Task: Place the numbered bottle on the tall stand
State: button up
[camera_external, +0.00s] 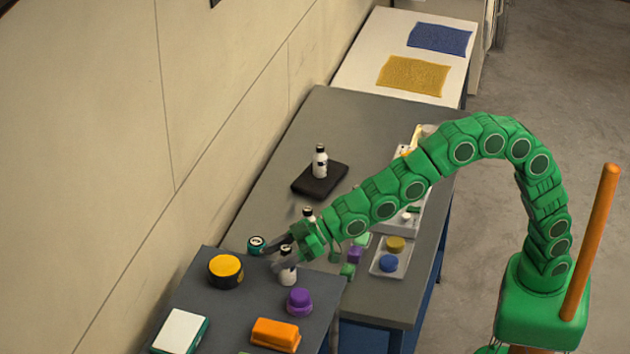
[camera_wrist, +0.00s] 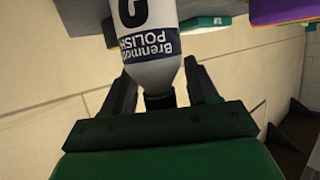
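A white bottle with a black cap (camera_external: 288,275) stands upright on the near dark grey table. In the wrist view this white bottle (camera_wrist: 150,55) appears upside down, with a "POLISH" label and a large dark character cut off at the top edge. My gripper (camera_external: 278,254) is open, its two dark fingers at either side of the cap and neck; I see no firm grip. The fingers also show in the wrist view (camera_wrist: 160,85), with gaps beside the cap. Another white bottle (camera_external: 320,162) stands on a black block (camera_external: 320,180). A third bottle (camera_external: 308,213) is partly hidden behind my arm.
A yellow-topped tin (camera_external: 226,270), purple jar (camera_external: 299,300), orange block (camera_external: 275,334) and white-and-green box (camera_external: 181,331) stand around. A tray (camera_external: 404,264) holds yellow and blue pucks. The wall runs along the left.

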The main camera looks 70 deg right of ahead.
jog(key=shift+r, duration=0.1)
jog(key=v, duration=1.2)
dwell(0.5)
jog(key=s+d+f+m+g+h, duration=0.1)
jog(key=s+d+f+g+h, duration=0.15)
jog(key=s+d, duration=0.4)
jog(key=s+d+f+m+g+h, duration=0.15)
jog(key=s+d+f, duration=0.25)
jog(key=d, duration=0.6)
jog(key=s+d+f+m+g+h, duration=0.1)
jog(key=s+d+f+h, duration=0.15)
jog(key=s+d, duration=0.45)
jog(key=s+d+f+m+g, duration=0.1)
jog(key=s+d, duration=0.3)
jog(key=s, duration=0.4)
jog(key=s+d+f+m+g+h, duration=0.1)
jog(key=s+d+g, duration=0.3)
jog(key=s, duration=0.4)
jog(key=s+d+f+m+g, duration=0.1)
jog(key=s+d+f+g, duration=0.1)
jog(key=s+d, duration=0.3)
jog(key=s, duration=0.4)
jog(key=shift+m+g, duration=0.3)
jog(key=shift+m, duration=0.05)
